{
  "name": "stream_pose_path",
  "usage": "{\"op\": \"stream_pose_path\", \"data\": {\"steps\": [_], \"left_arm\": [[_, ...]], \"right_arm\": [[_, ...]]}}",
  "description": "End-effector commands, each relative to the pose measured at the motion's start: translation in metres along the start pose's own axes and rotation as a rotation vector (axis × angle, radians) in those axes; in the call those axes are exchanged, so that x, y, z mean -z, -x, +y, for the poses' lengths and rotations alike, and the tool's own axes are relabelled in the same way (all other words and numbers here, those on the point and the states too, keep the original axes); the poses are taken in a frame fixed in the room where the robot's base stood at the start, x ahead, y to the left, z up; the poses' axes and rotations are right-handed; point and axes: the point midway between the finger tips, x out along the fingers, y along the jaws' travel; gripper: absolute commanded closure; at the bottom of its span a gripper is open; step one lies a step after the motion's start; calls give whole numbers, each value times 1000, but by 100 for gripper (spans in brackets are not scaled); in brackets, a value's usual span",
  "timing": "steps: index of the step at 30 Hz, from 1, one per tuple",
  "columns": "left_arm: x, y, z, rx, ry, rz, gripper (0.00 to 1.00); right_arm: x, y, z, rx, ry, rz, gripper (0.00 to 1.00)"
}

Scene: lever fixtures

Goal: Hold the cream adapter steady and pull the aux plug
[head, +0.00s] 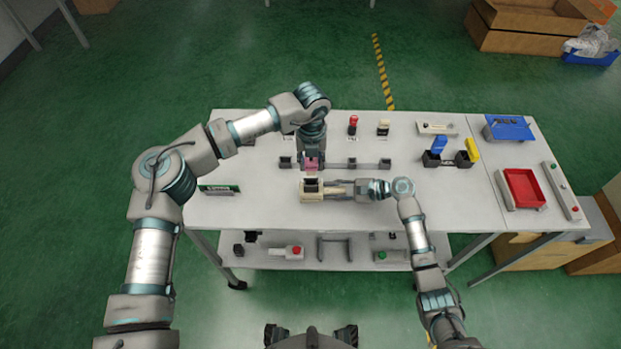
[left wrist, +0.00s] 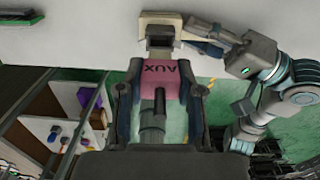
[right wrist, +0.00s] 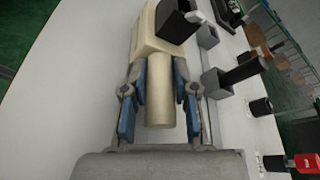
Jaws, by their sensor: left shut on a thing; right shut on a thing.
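The cream adapter (head: 303,194) lies on the table's front part, with a dark block on top; in the right wrist view its body (right wrist: 148,38) and cylindrical handle (right wrist: 158,95) show. My right gripper (head: 346,189) comes from the right and is shut on that handle, a finger on each side (right wrist: 158,85). The pink aux plug (left wrist: 157,72), lettered AUX, is between the fingers of my left gripper (left wrist: 158,92), which is shut on it from above. In the head view the pink plug (head: 311,166) is just behind the dark block. Whether they touch is unclear.
A row of small dark blocks on a bar (head: 352,163) runs behind the adapter. A red-topped part (head: 353,124) stands farther back. A red tray (head: 522,188) and a blue tray (head: 510,128) are on the right. A green-labelled sign (head: 219,189) is on the left.

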Motion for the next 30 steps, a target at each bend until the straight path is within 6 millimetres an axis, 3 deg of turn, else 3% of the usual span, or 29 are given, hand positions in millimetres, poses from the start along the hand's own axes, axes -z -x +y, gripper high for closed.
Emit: {"op": "stream_pose_path", "data": {"steps": [8,9,12,23,26,30], "left_arm": [[0,6,0,0,0,1,100],[0,6,0,0,0,1,100],[0,6,0,0,0,1,100],[1,6,0,0,0,1,100],[1,6,0,0,0,1,100],[1,6,0,0,0,1,100]], "right_arm": [[1,0,1,-2,-2,2,100],[1,0,1,-2,-2,2,70],[1,0,1,-2,-2,2,45],[1,1,1,-2,-1,2,43],[2,9,1,-1,-1,3,43],[2,35,1,0,0,5,43]]}}
